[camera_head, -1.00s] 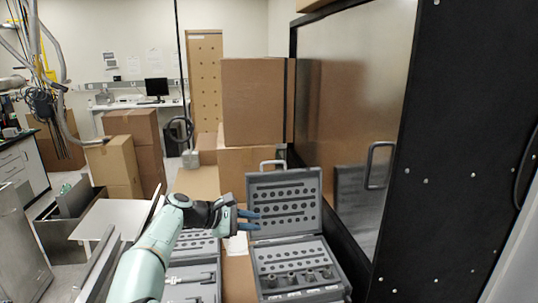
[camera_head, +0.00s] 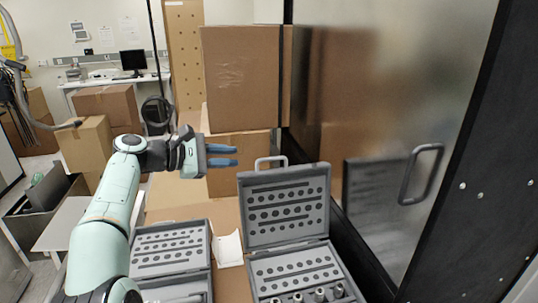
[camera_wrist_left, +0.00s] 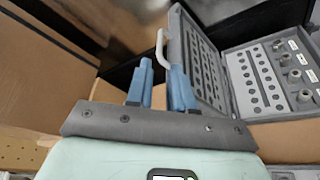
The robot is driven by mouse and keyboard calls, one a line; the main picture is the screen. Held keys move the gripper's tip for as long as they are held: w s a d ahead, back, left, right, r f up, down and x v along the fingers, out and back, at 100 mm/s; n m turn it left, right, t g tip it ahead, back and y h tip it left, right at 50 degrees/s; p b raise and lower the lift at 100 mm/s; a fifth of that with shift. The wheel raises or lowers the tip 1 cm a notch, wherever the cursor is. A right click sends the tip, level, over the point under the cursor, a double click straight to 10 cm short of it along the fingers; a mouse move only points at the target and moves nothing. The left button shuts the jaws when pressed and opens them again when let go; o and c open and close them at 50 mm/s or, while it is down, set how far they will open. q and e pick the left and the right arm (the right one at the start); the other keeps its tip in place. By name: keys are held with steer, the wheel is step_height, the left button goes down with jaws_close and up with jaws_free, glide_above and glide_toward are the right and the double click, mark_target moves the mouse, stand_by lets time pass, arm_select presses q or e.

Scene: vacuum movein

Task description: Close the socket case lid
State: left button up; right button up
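A grey socket case stands open at lower centre right. Its lid (camera_head: 287,207), with rows of round holes and a pale handle (camera_head: 270,162) on its top edge, stands upright. Its base (camera_head: 290,270) lies in front, with several metal sockets (camera_head: 320,296) in it, cut off by the picture's lower edge. My left gripper (camera_head: 234,156) is open and empty, up and left of the lid and apart from it. In the left wrist view its blue fingers (camera_wrist_left: 162,82) are spread, with the lid (camera_wrist_left: 193,62) and handle (camera_wrist_left: 161,47) just beyond. My right gripper is out of view.
A second open grey case (camera_head: 168,248) lies to the left, partly behind my arm. A white paper (camera_head: 228,248) lies between the cases. A tall cabinet with a metal door (camera_head: 385,130) stands close on the right. Stacked cardboard boxes (camera_head: 243,80) rise behind.

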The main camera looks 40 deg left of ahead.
mark_target(274, 158)
arm_select(q)
steer(key=p+x, duration=0.1)
steer(key=x, duration=1.1)
steer(key=shift+w+d+f, duration=0.15)
steer(key=shift+w+d, duration=0.05)
steer(key=shift+w, duration=0.1)
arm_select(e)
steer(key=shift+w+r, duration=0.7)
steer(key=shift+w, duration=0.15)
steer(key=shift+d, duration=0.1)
arm_select(q)
steer(key=shift+s, duration=0.1)
jaws_close()
